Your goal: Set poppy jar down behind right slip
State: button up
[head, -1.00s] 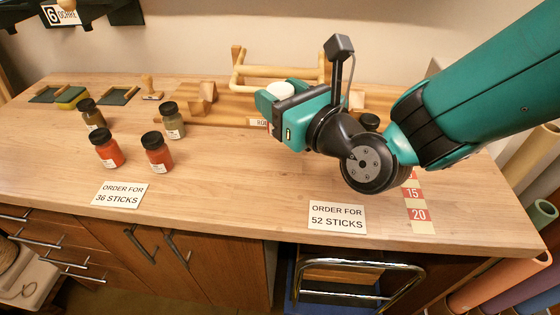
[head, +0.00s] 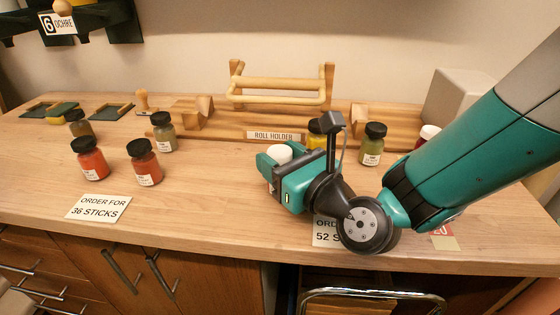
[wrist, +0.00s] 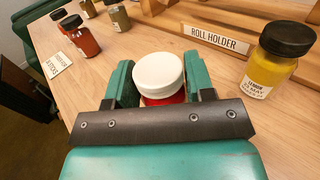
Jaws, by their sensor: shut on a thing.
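The poppy jar (wrist: 158,72) has a white lid and a strip of red below it. My gripper (wrist: 146,85) is shut on it, with a green finger on each side. In the head view the jar's white lid (head: 280,154) shows between the fingers of my gripper (head: 273,166), behind and left of the right slip. I cannot tell whether the jar's base touches the table. The right slip (head: 322,240), the order for 52 sticks, is largely hidden behind my arm. The left slip (head: 98,207), for 36 sticks, lies at the front left.
Orange-red jars (head: 144,163) and dark olive jars stand at the left. A yellow jar (wrist: 268,65) and a green jar (head: 371,146) stand near the roll holder (head: 274,135). A white-lidded jar (head: 428,134) is partly behind my arm. The table between the left jars and my gripper is clear.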

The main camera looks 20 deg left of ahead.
jog(key=shift+f, duration=0.1)
jog(key=o, duration=1)
jog(key=shift+r, duration=0.2)
jog(key=shift+s+d+f+b, duration=0.15)
jog(key=shift+d+f+b, duration=0.1)
jog(key=shift+b, duration=0.15)
jog(key=b+v, duration=0.8)
jog(key=v, duration=0.1)
jog(key=shift+f, duration=0.1)
jog(key=shift+s+d+b, duration=0.4)
jog(key=shift+d+b, duration=0.1)
jog(key=shift+b, duration=0.6)
jog(key=shift+s+d+r+b, duration=0.25)
jog(key=shift+d+b, duration=0.3)
jog(key=shift+b, duration=0.05)
